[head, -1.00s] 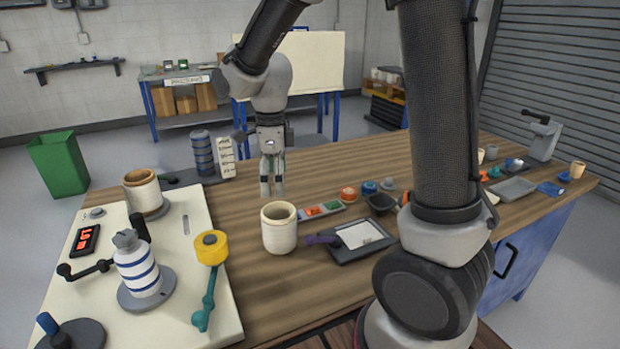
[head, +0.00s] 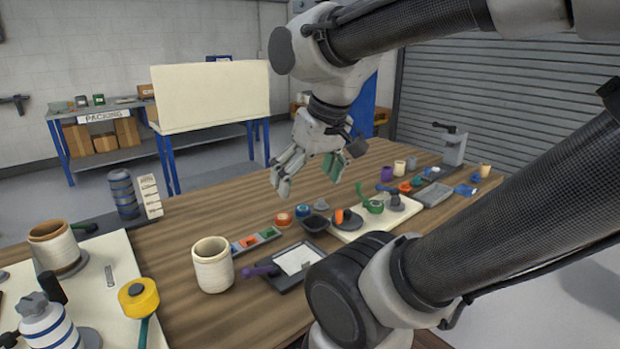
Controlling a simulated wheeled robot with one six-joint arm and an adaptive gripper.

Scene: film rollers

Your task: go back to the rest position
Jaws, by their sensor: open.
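My gripper (head: 312,176) hangs above the far part of the wooden table (head: 190,222), tilted, with its two fingers spread apart. Nothing shows between the fingers. It is clear of the things on the table below it. My arm comes in from the right and crosses the upper part of the head view.
A cream cup (head: 213,265) stands at the front middle, beside a dark tray (head: 294,263) with a white sheet. A white board (head: 350,226) with small parts lies right of it. At left are a cream panel (head: 120,265), a yellow-topped part (head: 138,298) and a striped roller (head: 45,325).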

